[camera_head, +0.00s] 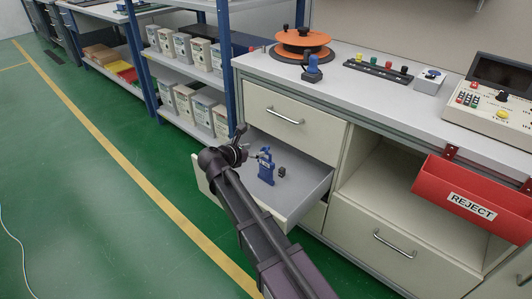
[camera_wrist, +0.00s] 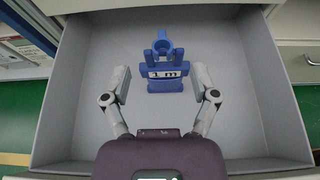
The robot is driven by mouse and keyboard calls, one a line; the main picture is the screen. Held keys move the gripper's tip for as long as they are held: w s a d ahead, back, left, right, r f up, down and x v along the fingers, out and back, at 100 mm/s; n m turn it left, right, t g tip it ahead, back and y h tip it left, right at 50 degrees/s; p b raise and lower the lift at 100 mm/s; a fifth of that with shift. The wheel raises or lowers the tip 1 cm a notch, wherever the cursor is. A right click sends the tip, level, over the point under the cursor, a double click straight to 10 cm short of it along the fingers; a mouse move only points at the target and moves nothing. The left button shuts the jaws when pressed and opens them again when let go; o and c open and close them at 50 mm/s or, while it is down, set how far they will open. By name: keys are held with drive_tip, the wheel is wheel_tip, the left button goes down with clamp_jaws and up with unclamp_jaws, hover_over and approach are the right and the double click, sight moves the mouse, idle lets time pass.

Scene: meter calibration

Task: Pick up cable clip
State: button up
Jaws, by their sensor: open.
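The blue cable clip (camera_head: 266,172) is inside the open grey drawer (camera_head: 300,195). My gripper (camera_wrist: 160,77) is open, with one finger on each side of the clip and a gap on both sides. In the head view my gripper (camera_head: 247,146) is over the drawer's left part, beside the clip. Whether the fingers are level with the clip is hard to tell.
The drawer walls surround the gripper, and a closed drawer (camera_head: 290,115) and the worktop are above. A red REJECT bin (camera_head: 475,195) hangs at the right. Blue-framed shelves (camera_head: 190,80) stand at the left.

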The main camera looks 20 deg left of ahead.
sight(266, 148)
drive_tip(key=shift+w+d+f, duration=0.1)
drive_tip(key=shift+w, duration=0.2)
drive_tip(key=shift+w+d, duration=0.1)
drive_tip(key=shift+b+x, duration=0.95)
drive_tip(key=shift+x, duration=1.6)
drive_tip(key=shift+d, duration=0.1)
drive_tip(key=c, duration=0.8)
